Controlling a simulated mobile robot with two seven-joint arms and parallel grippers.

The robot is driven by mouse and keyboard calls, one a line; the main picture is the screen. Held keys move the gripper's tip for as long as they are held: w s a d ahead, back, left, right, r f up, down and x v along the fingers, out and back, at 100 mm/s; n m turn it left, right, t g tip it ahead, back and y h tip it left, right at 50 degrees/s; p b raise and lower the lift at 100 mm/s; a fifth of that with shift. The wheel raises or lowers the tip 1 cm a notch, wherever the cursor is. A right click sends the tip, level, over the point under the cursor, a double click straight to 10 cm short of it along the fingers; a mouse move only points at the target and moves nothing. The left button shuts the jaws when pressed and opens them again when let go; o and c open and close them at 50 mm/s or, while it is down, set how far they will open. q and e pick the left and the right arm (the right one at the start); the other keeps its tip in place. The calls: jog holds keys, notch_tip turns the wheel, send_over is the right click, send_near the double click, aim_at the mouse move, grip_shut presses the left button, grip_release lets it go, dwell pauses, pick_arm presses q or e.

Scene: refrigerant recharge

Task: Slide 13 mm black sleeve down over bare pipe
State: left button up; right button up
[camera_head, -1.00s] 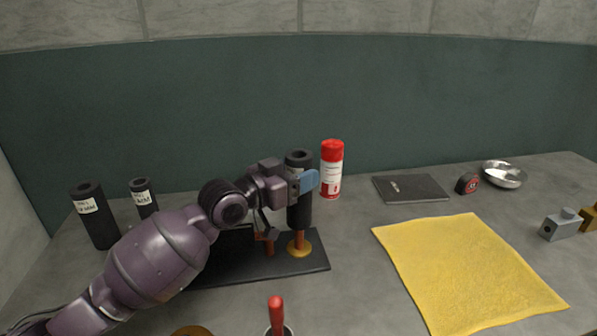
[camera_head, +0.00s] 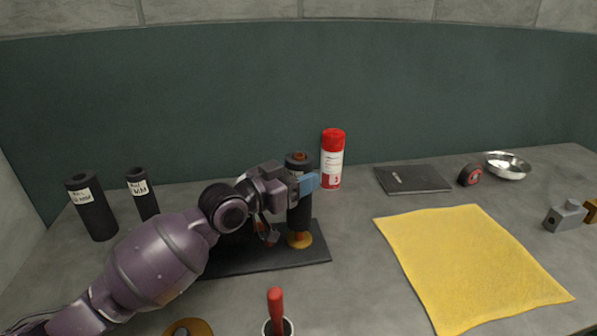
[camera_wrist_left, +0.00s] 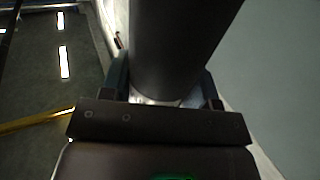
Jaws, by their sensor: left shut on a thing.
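A black sleeve (camera_head: 299,212) stands upright around the copper pipe (camera_head: 299,236) on the black base plate (camera_head: 285,261). The pipe's end shows inside the sleeve's top opening. A short stretch of bare copper shows between the sleeve's lower end and the brass flange (camera_head: 300,242). My left gripper (camera_head: 305,184) is shut on the upper part of the sleeve. In the left wrist view the sleeve (camera_wrist_left: 180,45) fills the space between the fingers. No size label shows on this sleeve. My right gripper is not in view.
Two labelled black sleeves, one wide (camera_head: 93,210) and one narrow (camera_head: 143,195), stand at the left. A red-capped can (camera_head: 332,165) stands close behind the held sleeve. A red-handled tool (camera_head: 276,305) is in front. A yellow cloth (camera_head: 470,265) lies at right.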

pick_arm(q)
jog(key=shift+f, duration=0.4)
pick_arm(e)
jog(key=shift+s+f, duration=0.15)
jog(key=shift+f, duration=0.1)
